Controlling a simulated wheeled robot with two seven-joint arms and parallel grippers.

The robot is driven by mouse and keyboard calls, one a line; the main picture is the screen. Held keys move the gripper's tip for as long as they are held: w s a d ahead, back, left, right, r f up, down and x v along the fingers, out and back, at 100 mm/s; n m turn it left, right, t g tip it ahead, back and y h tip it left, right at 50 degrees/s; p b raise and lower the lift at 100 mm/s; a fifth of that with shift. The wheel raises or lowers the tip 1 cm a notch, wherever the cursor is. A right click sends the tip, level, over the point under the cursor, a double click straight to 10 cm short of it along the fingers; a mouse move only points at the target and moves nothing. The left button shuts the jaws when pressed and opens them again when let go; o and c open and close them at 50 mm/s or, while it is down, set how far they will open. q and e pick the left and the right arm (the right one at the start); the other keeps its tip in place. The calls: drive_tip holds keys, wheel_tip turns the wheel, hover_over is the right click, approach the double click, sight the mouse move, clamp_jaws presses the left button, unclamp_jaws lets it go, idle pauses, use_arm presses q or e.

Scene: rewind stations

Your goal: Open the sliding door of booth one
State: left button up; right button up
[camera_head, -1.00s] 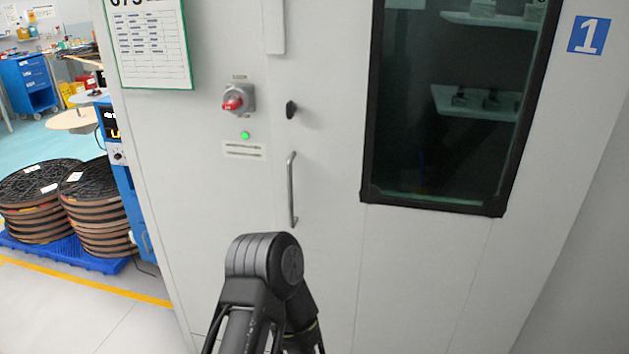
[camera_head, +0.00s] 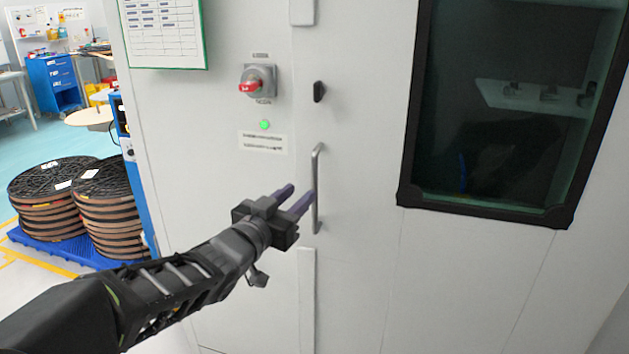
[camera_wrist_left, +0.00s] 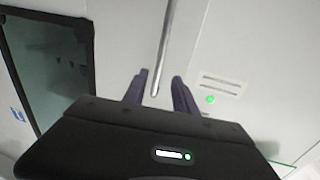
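The booth door (camera_head: 350,260) is a pale panel and looks closed. Its upright metal bar handle (camera_head: 316,190) is left of the dark window. My left gripper (camera_head: 298,195) is open, its two dark fingers pointing at the lower half of the handle from the left. In the left wrist view the handle (camera_wrist_left: 166,45) runs down into the gap between the open fingers (camera_wrist_left: 159,78). I cannot tell whether the fingers touch it or how deep the bar sits between them. My right gripper is not in view.
A black-framed window (camera_head: 500,130) is set right of the handle. A red rotary switch (camera_head: 257,84), a green light (camera_head: 264,125) and a black knob (camera_head: 319,91) are above. Stacked reels (camera_head: 108,207) stand on a blue pallet at left.

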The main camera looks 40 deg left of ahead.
sight(313, 181)
use_arm(q)
drive_tip(key=w, duration=0.7)
drive_tip(key=shift+w+a+r+p, duration=0.15)
drive_tip(key=shift+w+a+p, duration=0.15)
drive_tip(key=shift+a, duration=0.1)
drive_tip(key=shift+s, duration=0.1)
clamp_jaws()
idle(0.3)
idle(1.1)
